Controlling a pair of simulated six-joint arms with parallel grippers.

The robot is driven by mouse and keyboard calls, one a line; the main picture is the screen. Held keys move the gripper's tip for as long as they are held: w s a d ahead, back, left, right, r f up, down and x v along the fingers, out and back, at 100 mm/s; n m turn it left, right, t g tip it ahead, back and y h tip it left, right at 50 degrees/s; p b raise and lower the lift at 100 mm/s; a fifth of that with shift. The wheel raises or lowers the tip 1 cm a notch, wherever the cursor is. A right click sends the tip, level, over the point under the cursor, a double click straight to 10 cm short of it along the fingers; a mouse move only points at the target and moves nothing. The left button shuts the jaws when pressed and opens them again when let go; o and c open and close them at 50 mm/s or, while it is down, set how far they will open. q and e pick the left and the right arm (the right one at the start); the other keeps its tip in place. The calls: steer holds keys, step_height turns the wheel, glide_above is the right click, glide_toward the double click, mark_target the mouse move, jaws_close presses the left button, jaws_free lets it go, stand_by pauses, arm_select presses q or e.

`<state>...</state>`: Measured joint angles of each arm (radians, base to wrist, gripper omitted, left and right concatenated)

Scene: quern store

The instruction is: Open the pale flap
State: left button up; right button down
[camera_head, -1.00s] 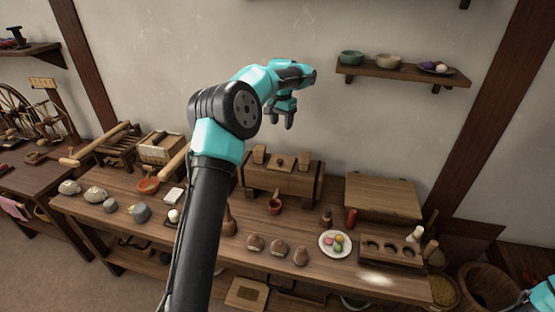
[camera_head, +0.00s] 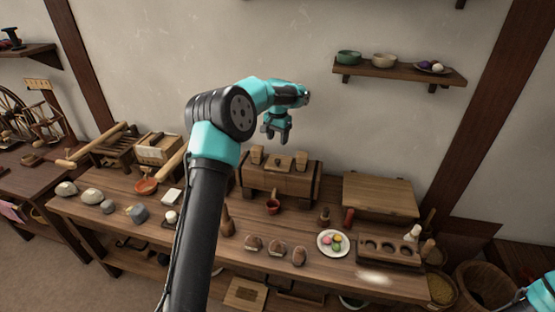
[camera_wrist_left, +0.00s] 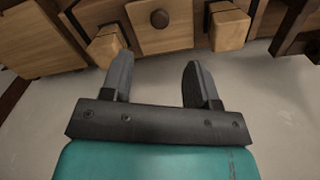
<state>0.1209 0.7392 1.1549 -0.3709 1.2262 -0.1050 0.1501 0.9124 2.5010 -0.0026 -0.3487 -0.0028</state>
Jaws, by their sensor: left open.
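The pale flap, a light wooden panel with a dark round knob, appears to be the one on top of the wooden chest (camera_head: 262,183), between two upright blocks. It is small in the head view (camera_head: 279,164) and larger at the top of the left wrist view (camera_wrist_left: 178,34). It looks shut. My left gripper (camera_head: 276,138) is open and empty, in the air above and behind the chest. In the left wrist view its two fingers (camera_wrist_left: 158,76) point toward the flap without visible contact. Only part of my right arm shows at the lower right; its gripper is out of view.
The two blocks (camera_wrist_left: 229,28) flank the flap closely. A red-brown ladle cup (camera_head: 273,206) stands before the chest. A wooden board (camera_head: 380,193) lies to its right, near a plate (camera_head: 322,246) of coloured balls. A wall shelf (camera_head: 400,73) with bowls is at upper right.

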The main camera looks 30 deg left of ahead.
mark_target(277, 160)
arm_select(q)
step_height(277, 160, down, 10)
steer(key=shift+f, duration=0.15)
stand_by(0.3)
jaws_close()
stand_by(0.5)
